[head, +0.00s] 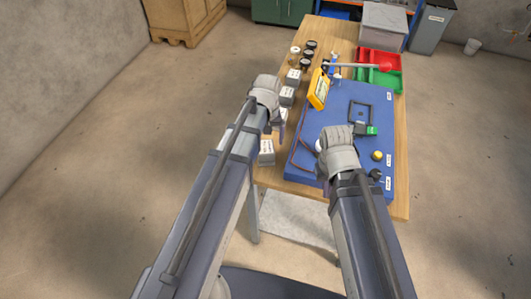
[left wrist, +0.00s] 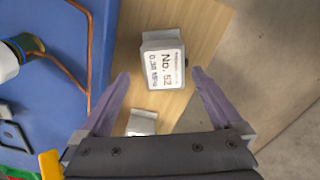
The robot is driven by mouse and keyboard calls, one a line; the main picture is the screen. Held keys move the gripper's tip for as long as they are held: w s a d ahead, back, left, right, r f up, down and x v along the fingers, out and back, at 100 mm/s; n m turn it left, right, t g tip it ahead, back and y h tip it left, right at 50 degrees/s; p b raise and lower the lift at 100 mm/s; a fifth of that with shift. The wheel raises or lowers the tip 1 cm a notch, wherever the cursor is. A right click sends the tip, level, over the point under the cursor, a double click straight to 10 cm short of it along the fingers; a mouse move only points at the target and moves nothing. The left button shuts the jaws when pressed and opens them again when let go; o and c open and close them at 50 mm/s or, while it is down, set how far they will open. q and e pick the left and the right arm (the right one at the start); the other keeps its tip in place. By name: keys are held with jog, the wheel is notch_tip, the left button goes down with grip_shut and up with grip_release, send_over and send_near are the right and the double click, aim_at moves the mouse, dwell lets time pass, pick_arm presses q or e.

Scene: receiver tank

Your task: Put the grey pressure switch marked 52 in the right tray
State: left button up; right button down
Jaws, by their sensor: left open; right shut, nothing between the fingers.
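The grey pressure switch marked No. 52 stands on the wooden table left of the blue board, nearest box of its row in the head view (head: 267,148). In the left wrist view the switch (left wrist: 163,62) shows its label, lying beyond and between my fingertips. My left gripper (head: 277,129) is open and empty above the row; its two fingers show in the left wrist view (left wrist: 160,76), apart from the switch. My right gripper (head: 326,183) is shut and empty over the board; its fingers are mostly hidden. A red tray (head: 367,55) and a green tray (head: 392,82) lie at the far right.
More grey boxes (head: 287,95) and several dark round parts (head: 308,55) stand along the table's left side. A red-knobbed lever (head: 388,65) reaches over the trays. A grey bin (head: 385,25) stands behind them.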

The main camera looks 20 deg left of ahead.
aim_at(266, 146)
pick_arm(q)
jog(key=shift+w+a+f+b, duration=0.1)
jog(key=shift+a+f+b, duration=0.05)
jog(key=shift+f+b, duration=1.2)
jog(key=shift+a+f+b, duration=0.15)
jog(key=shift+f+b, duration=1.05)
jog(key=shift+f, duration=0.1)
jog(key=shift+r, duration=0.1)
jog(key=shift+c, duration=0.4)
grip_shut()
notch_tip(266, 146, up, 10)
jog(key=p, duration=1)
